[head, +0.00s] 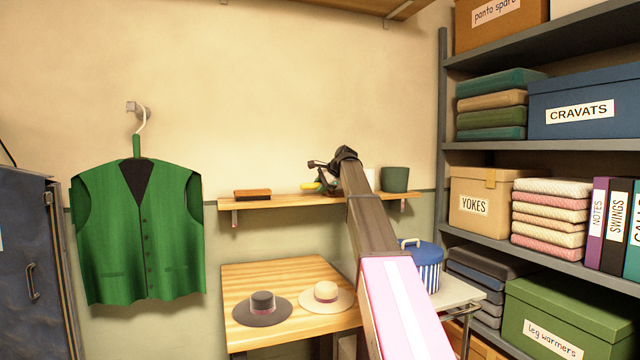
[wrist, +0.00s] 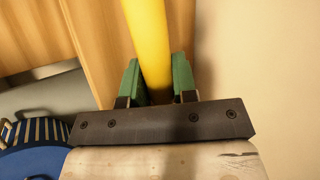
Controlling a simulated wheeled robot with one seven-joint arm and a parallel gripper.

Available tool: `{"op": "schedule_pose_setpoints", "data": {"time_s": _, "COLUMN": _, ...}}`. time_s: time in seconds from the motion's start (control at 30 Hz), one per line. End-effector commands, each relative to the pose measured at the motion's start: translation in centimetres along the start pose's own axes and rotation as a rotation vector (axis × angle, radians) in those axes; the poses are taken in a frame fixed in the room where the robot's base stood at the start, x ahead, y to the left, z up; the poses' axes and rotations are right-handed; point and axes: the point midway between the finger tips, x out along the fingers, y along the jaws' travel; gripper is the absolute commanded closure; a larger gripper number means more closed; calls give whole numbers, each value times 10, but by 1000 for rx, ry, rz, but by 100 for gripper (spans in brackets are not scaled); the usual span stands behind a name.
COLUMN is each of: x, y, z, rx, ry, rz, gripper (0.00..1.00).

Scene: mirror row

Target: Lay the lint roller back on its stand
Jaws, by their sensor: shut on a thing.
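My gripper (head: 326,182) is at the wall shelf, mostly hidden by my own arm in the head view. In the wrist view its green fingers (wrist: 158,85) are closed on both sides of a yellow bar (wrist: 150,40), which looks like the lint roller's handle. The bar runs up out of the frame, so its far end is hidden there. In the head view a small yellow end (head: 311,186) shows just left of the fingers, close over the shelf. I cannot make out the stand in either view.
The wooden wall shelf (head: 285,200) holds a brown brush (head: 252,195) at left and a dark green pot (head: 395,180) at right. Below are a table with two hats and a blue striped tin (head: 428,268). A loaded rack stands at right.

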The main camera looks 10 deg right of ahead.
Motion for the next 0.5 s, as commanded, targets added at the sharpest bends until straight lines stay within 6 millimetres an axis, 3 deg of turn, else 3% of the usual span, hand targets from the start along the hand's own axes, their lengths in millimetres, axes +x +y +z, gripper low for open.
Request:
{"op": "schedule_pose_setpoints", "data": {"time_s": 0.37, "x": 4, "y": 4, "z": -1, "rx": 2, "ry": -1, "rz": 1, "gripper": 100}}
{"op": "schedule_pose_setpoints", "data": {"time_s": 0.4, "x": 4, "y": 4, "z": -1, "rx": 2, "ry": -1, "rz": 1, "gripper": 70}}
{"op": "schedule_pose_setpoints", "data": {"time_s": 0.5, "x": 4, "y": 4, "z": -1, "rx": 2, "ry": -1, "rz": 1, "gripper": 44}}
